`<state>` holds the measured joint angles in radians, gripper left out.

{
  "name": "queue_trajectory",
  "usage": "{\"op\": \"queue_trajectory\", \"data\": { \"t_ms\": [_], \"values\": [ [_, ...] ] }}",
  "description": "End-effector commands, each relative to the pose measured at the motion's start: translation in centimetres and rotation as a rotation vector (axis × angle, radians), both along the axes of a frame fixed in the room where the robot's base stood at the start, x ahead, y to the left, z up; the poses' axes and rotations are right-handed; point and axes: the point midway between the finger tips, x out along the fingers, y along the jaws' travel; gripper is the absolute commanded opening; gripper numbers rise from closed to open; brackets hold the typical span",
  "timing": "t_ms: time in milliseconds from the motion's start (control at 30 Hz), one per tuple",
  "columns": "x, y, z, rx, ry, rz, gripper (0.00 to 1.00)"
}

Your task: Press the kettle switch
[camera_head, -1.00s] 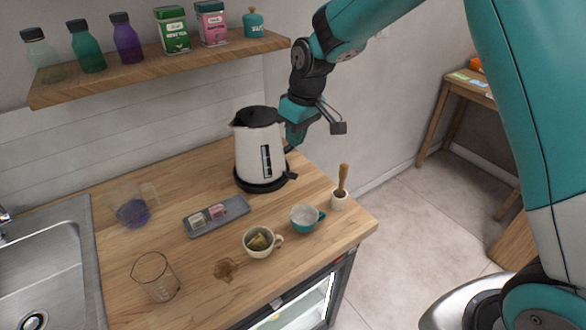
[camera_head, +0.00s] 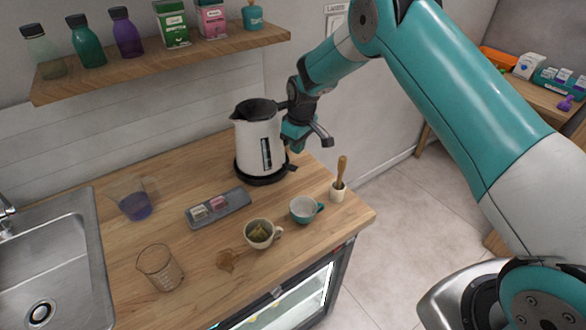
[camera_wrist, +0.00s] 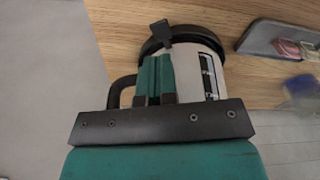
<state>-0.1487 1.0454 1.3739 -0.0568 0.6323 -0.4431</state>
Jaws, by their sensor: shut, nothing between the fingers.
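The kettle (camera_head: 257,142), white with a black lid, black base and a dark window strip, stands upright on the wooden counter below the shelf. My gripper (camera_head: 297,148) is at the kettle's right side, by its handle, pointing down. In the wrist view the shut gripper fingers (camera_wrist: 156,76) overlap the kettle body (camera_wrist: 206,72). The black switch tab (camera_wrist: 160,31) shows just beyond the fingertips, at the kettle's base. In the head view the switch (camera_head: 291,167) sits low on the right of the base. I cannot tell whether the fingers touch it.
A grey tray (camera_head: 232,206) with small packets lies in front of the kettle. A cream mug (camera_head: 262,234), a teal cup (camera_head: 303,210) and a mortar with pestle (camera_head: 338,192) stand near the right edge. Beakers stand left. A shelf (camera_head: 160,66) with bottles hangs above.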

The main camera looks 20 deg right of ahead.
Motion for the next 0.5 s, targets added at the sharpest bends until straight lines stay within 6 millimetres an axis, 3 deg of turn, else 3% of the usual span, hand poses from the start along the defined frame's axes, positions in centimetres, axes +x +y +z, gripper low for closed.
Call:
{"op": "queue_trajectory", "data": {
  "t_ms": [500],
  "values": [
    [0.5,0.3,-6.0,0.000,0.000,-0.001,0.00]
  ]
}}
